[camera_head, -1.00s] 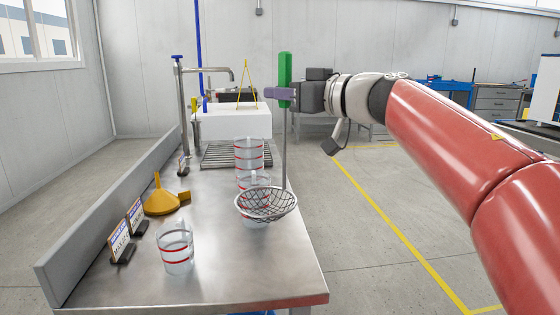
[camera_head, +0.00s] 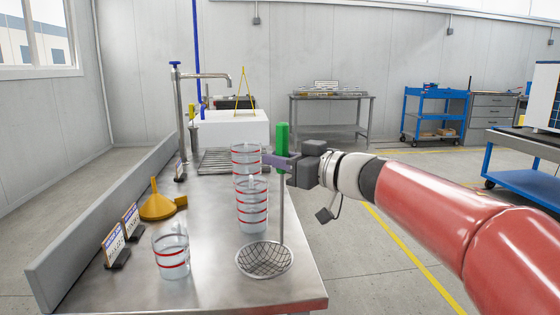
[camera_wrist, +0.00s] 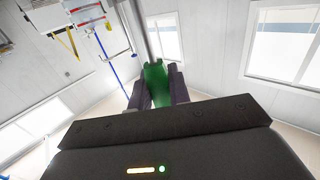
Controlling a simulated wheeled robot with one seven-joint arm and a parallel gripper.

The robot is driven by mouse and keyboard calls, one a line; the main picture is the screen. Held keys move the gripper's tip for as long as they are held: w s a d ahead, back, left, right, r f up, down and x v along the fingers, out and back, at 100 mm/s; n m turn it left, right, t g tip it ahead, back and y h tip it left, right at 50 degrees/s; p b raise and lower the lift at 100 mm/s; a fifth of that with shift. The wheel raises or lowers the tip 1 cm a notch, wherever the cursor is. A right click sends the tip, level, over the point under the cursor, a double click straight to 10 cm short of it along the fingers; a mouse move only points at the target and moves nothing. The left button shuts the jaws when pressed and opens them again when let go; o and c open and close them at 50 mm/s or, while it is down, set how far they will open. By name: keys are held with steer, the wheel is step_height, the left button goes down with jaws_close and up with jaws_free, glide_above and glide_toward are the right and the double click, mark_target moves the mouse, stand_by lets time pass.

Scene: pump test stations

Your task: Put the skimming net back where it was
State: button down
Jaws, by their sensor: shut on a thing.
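The skimming net has a green handle (camera_head: 283,138), a thin upright rod and a round wire-mesh bowl (camera_head: 265,259). My gripper (camera_head: 282,162) is shut on the green handle, just below its middle. The net hangs upright with its bowl low over the front right of the steel bench (camera_head: 215,285); I cannot tell whether the bowl touches the bench top. In the wrist view the green handle (camera_wrist: 157,84) sits between the two dark fingers.
A tap (camera_head: 205,77) and white basin (camera_head: 232,128) are at the back.

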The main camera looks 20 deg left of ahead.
steer(key=shift+f, duration=0.1)
steer(key=c, duration=1.3)
jaws_free()
steer(key=shift+s+d, duration=0.1)
steer(key=shift+d, duration=0.25)
steer(key=v, duration=1.1)
steer(key=shift+d, duration=0.15)
